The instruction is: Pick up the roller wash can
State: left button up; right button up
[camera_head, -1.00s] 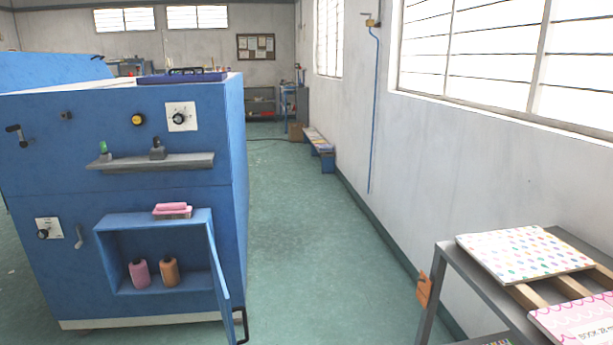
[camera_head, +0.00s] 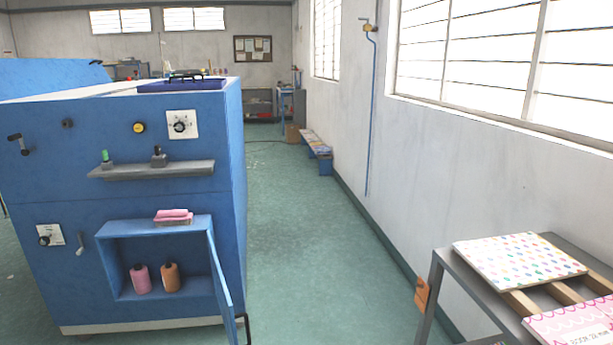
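I cannot make out a thing that is clearly the roller wash can. A blue machine (camera_head: 60,200) fills the left side. On its narrow grey shelf (camera_head: 185,170) stand a small green-topped item (camera_head: 106,158) and a small dark item (camera_head: 158,157); both are too small to name. The open blue cabinet (camera_head: 190,247) below holds a pink spool (camera_head: 140,279) and an orange-brown spool (camera_head: 170,277). Neither of my grippers shows in this view.
The cabinet door (camera_head: 221,285) hangs open toward the aisle. Green floor (camera_head: 300,260) lies clear between the machine and the right wall. A grey table (camera_head: 437,279) with patterned books (camera_head: 520,258) stands at the lower right. A low bench (camera_head: 316,147) is farther back.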

aim_at(140, 275)
jog(key=u, duration=0.35)
jog(key=i+l+u, duration=0.15)
jog(key=i+u, duration=0.2)
jog(key=i+l+u, duration=0.2)
jog(key=u, duration=0.2)
jog(key=i+l+u, duration=0.1)
jog(key=i+l, duration=0.45)
jog(key=i+l+u, duration=0.1)
jog(key=i+l, duration=0.45)
jog(key=l, duration=0.2)
